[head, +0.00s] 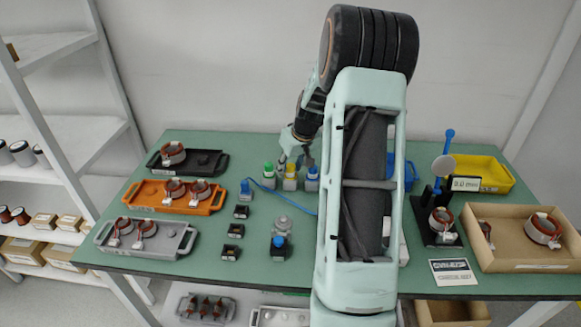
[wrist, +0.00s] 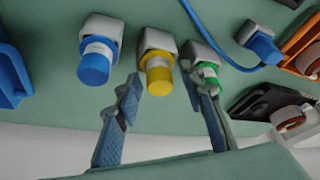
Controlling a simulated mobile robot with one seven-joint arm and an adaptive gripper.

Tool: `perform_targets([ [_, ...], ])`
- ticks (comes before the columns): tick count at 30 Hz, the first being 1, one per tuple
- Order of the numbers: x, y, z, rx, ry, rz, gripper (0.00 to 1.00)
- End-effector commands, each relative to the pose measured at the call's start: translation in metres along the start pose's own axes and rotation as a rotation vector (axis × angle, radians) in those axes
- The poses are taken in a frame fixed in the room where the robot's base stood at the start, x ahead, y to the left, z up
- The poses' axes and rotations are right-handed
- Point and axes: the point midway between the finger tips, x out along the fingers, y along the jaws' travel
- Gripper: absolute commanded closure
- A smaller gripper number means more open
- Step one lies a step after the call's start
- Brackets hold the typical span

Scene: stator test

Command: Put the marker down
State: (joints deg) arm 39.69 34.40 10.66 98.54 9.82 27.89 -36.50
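Three capped markers stand in grey blocks in a row at the back middle of the table: green (head: 269,168), yellow (head: 290,169) and blue (head: 312,173). In the wrist view the blue marker (wrist: 94,68), yellow marker (wrist: 158,79) and green marker (wrist: 207,72) appear in reverse order. My gripper (wrist: 163,92) is open, its two blue-padded fingers apart. The yellow marker's cap lies between and just beyond the fingertips. The right finger overlaps the green marker in that view; contact cannot be told. In the head view my gripper (head: 300,150) is just behind the row, partly hidden by my arm.
A thin blue cable (head: 275,190) runs in front of the row. Black (head: 210,161), orange (head: 142,194) and grey (head: 118,236) trays with copper rings line the left. A brown box (head: 510,266), yellow bin (head: 490,176) and black stand (head: 425,215) are at right.

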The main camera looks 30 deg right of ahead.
Motion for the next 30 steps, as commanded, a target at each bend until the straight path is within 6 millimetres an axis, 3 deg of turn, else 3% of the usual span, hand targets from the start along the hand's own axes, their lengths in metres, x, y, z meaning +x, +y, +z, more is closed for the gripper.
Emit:
perform_targets([
  [8,-0.001,0.000,0.000,0.000,0.000,0.000,0.62],
  [14,-0.014,0.000,-0.005,0.000,0.000,0.000,0.62],
  [24,-0.083,0.001,-0.004,0.000,0.003,0.004,0.62],
  [30,-0.114,0.000,-0.004,0.000,0.002,0.001,0.62],
])
